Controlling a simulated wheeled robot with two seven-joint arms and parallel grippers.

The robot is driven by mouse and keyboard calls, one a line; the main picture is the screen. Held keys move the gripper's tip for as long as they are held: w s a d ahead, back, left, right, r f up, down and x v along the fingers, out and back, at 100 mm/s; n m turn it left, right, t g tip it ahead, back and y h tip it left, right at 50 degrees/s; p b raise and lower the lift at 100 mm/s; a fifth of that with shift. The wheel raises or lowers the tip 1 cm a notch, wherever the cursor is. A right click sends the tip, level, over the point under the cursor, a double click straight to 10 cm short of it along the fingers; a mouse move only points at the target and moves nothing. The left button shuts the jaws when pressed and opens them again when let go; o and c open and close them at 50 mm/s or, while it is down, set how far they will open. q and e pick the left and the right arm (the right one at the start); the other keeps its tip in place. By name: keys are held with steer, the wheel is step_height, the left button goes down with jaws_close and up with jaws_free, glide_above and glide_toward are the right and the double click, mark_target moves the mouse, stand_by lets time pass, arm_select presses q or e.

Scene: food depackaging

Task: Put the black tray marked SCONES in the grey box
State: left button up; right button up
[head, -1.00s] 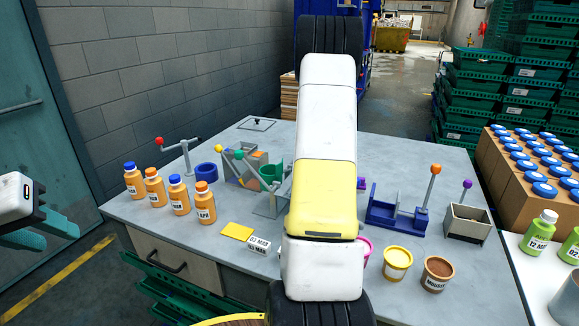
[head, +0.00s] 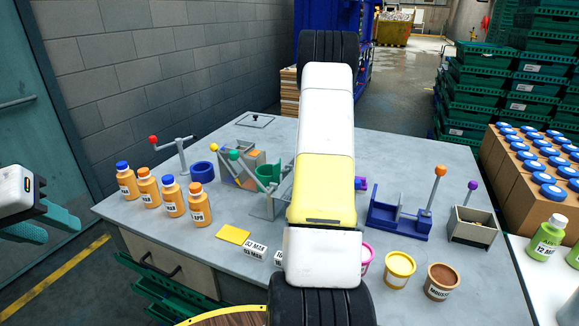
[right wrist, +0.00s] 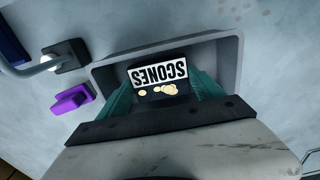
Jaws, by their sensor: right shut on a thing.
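In the right wrist view, the black tray (right wrist: 151,98) carries a white label reading SCONES, upside down here, with pale round scone pictures. My right gripper (right wrist: 162,88) has its teal fingers shut on the tray, one on each side. The grey box (right wrist: 104,76) surrounds the tray and fingertips in this view; I cannot tell whether the tray touches its floor. In the head view my right arm hides the tray, box and right gripper. My left gripper (head: 58,226) is open and empty at the left edge, beside the table.
The grey table (head: 140,207) holds several orange bottles (head: 147,185), a yellow card (head: 233,234), a blue lever rig (head: 398,220), a small grey bin (head: 472,227), and yellow (head: 399,269) and brown tubs (head: 441,282). A purple block (right wrist: 72,98) lies left of the box.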

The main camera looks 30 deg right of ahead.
steer(key=shift+f, duration=0.3)
steer(key=shift+f, duration=0.1)
steer(key=o, duration=1.5)
steer(key=shift+o, duration=0.2)
